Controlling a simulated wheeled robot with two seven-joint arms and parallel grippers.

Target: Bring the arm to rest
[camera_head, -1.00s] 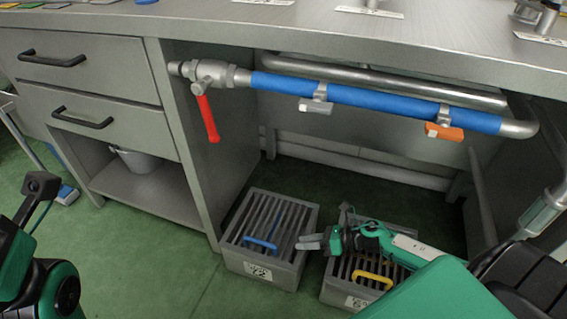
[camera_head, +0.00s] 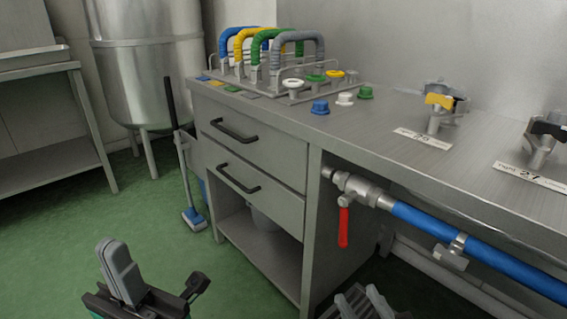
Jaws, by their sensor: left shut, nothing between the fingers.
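My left gripper (camera_head: 121,272) is at the lower left of the head view. Its grey fingers are together, point up and hold nothing. It is over the green floor, apart from the bench. My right gripper (camera_head: 364,301) shows only at the bottom edge, below the bench front. Its two grey fingers stand apart with nothing seen between them. The rest of the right arm is out of frame.
The steel bench (camera_head: 375,132) with drawers (camera_head: 255,152) fills the right. A red-handled valve (camera_head: 344,226) and blue-sleeved pipe (camera_head: 500,262) run under its top. Coloured hoses (camera_head: 275,48) stand at the back. A broom (camera_head: 192,217) leans beside the drawers.

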